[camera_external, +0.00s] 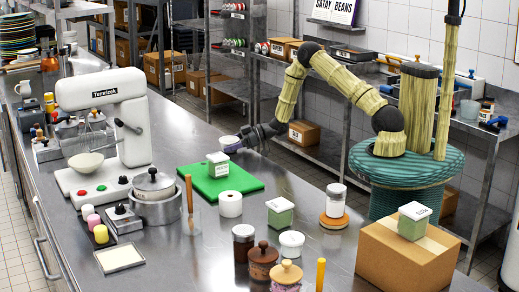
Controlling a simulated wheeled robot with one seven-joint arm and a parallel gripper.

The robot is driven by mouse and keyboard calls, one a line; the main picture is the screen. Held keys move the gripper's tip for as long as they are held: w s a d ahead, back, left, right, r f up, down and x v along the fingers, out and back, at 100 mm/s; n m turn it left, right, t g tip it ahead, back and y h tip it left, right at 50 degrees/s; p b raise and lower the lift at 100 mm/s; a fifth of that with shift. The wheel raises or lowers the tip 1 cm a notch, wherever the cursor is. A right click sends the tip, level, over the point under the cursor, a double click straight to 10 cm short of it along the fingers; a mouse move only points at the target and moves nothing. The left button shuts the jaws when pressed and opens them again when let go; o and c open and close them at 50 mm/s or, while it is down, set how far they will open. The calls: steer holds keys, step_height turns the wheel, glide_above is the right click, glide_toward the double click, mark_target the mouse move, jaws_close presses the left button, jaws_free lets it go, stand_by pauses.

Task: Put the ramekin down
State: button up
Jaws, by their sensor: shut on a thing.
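The ramekin (228,141) looks like a small white round cup and is at the tip of my gripper (236,146), near the right edge of the steel counter. My gripper reaches in from the right and is shut on the ramekin. The ramekin appears held above the counter, just behind the green cutting board (225,187). The fingers are small in this view and partly hidden by the wrist.
A cardboard box (395,262) is at the front right. The counter behind the board looks clear.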

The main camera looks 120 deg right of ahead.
steer(key=shift+f, duration=0.15)
steer(key=o, duration=1)
steer(key=shift+o, duration=0.2)
steer(key=b+v, duration=0.3)
steer(key=v, duration=1.4)
steer(key=shift+s+d, duration=0.2)
steer(key=shift+s, duration=0.15)
steer(key=shift+f, duration=0.1)
